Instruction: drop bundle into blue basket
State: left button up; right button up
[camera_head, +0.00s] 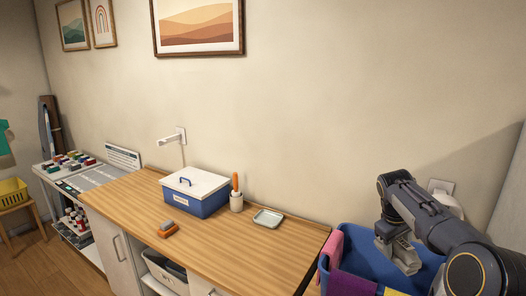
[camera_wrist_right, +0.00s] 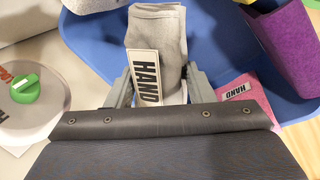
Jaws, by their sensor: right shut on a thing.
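My right gripper (camera_head: 400,252) reaches down over the blue basket (camera_head: 358,240) at the lower right of the head view. In the right wrist view the gripper (camera_wrist_right: 160,88) is shut on a grey cloth bundle (camera_wrist_right: 172,27) with a white HAND tag. The blue basket (camera_wrist_right: 92,38) shows behind and around the bundle. I cannot tell whether the bundle touches the basket's inside. A pink cloth (camera_head: 333,246) hangs at the basket's left rim, and a purple cloth (camera_head: 352,284) lies at its front. My left gripper is not in view.
A round lid with a green knob (camera_wrist_right: 25,88) is beside the basket.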

jog(key=shift+f, duration=1.9)
jog(key=o, duration=1.1)
jog(key=b+v, duration=0.1)
jog(key=v, duration=0.6)
jog(key=shift+a+r, duration=0.1)
jog(key=shift+r, duration=0.3)
